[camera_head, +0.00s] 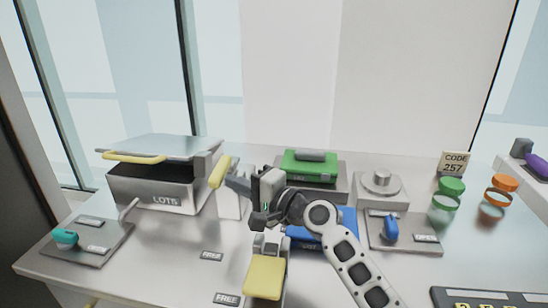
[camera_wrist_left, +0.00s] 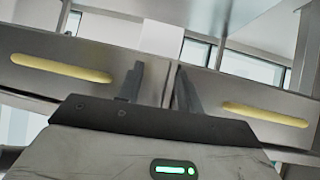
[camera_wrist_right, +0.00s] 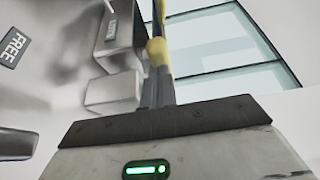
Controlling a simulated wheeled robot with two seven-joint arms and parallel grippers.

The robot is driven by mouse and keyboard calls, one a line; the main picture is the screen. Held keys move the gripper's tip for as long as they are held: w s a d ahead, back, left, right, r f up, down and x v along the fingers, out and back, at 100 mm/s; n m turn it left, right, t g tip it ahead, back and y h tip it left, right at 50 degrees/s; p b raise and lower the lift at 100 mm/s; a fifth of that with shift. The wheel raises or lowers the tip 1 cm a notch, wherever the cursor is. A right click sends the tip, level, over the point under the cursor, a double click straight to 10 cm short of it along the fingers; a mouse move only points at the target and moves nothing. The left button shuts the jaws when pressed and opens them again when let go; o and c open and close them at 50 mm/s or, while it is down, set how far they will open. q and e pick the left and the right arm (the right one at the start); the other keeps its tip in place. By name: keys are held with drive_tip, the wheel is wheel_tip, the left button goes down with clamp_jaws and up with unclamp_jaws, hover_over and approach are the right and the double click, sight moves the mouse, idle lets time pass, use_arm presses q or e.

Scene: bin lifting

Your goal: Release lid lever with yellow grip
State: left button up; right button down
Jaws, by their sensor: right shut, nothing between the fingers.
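The lid lever with a yellow grip (camera_head: 220,172) rises beside the right side of the grey LOTS bin (camera_head: 165,194). The bin's lid (camera_head: 170,147) is tilted up and has a yellow handle. My right gripper (camera_head: 238,184) is shut and empty, close to the yellow grip on its right side. In the right wrist view the yellow grip (camera_wrist_right: 156,52) lies just past the fingertips (camera_wrist_right: 159,80); I cannot tell if they touch. My left gripper (camera_wrist_left: 160,85) is open and empty, seen only in its wrist view, facing panels with yellow bars (camera_wrist_left: 62,68).
A lever with a yellow pad (camera_head: 264,279) stands at the front near the FREE label (camera_head: 227,299). A green case (camera_head: 309,167), a blue object (camera_head: 337,232) partly behind my arm, and a plate with a teal knob (camera_head: 66,237) share the table.

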drive_tip(key=shift+s+a, duration=0.2)
drive_tip(key=shift+a, duration=0.45)
drive_tip(key=shift+s+a+r, duration=0.15)
drive_tip(key=shift+s+a, duration=0.15)
drive_tip(key=shift+a, duration=0.3)
drive_tip(key=shift+d, duration=0.5)
drive_tip(key=s+d, duration=0.1)
drive_tip(key=s, duration=0.2)
drive_tip(key=s+d, duration=0.2)
drive_tip(key=s, duration=0.1)
drive_tip(key=s+d, duration=0.1)
drive_tip(key=s, duration=0.3)
drive_tip(key=shift+d+f+p, duration=0.2)
drive_tip(key=shift+d+p, duration=0.15)
drive_tip(key=shift+d, duration=0.05)
